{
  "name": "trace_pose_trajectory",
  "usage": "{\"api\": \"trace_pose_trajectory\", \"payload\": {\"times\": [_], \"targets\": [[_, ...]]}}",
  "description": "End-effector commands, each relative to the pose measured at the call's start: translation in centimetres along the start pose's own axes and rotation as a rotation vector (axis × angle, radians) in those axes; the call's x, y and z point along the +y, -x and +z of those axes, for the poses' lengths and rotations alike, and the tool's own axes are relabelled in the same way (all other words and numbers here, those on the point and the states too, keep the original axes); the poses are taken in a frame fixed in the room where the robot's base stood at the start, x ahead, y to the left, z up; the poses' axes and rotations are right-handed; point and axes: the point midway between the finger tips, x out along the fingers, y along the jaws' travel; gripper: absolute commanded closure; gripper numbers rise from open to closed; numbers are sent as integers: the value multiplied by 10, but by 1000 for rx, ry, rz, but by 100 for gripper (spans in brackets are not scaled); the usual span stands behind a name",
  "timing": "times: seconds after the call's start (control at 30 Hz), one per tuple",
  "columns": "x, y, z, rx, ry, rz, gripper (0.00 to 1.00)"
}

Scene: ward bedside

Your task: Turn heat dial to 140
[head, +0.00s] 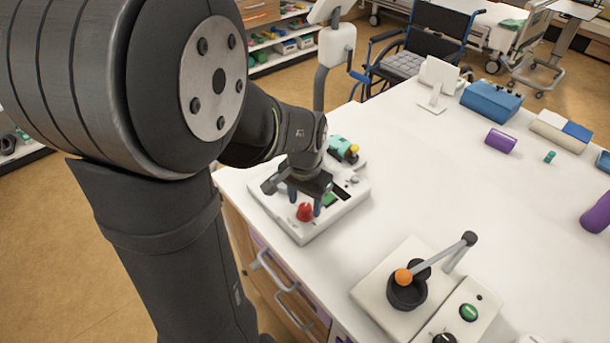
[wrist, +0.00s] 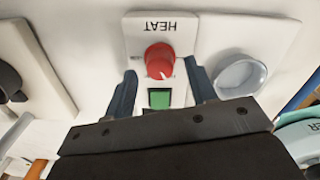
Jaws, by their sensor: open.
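The red heat dial (wrist: 159,60) sits on a white panel marked HEAT (wrist: 166,26), which reads upside down in the wrist view. A white pointer mark shows on the dial's lower right edge there; no scale numbers can be read. The dial also shows in the head view (head: 305,212), on the white control box (head: 309,230) at the table's near left edge. My gripper (wrist: 162,78) is open, its two blue fingers either side of the dial, apart from it. A green square (wrist: 159,98) lies just below the dial in the wrist view.
A clear round cover (wrist: 240,77) stands right of the dial in the wrist view. A lever device with an orange ball (head: 403,277) stands at the front. The table's middle is clear.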

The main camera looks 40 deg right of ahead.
Motion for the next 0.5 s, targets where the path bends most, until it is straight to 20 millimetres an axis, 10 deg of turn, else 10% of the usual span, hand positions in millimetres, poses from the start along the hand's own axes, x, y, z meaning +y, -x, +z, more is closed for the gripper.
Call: {"api": "trace_pose_trajectory", "payload": {"times": [0.5], "targets": [[0, 119, -1, 5, 0, -2, 48]]}}
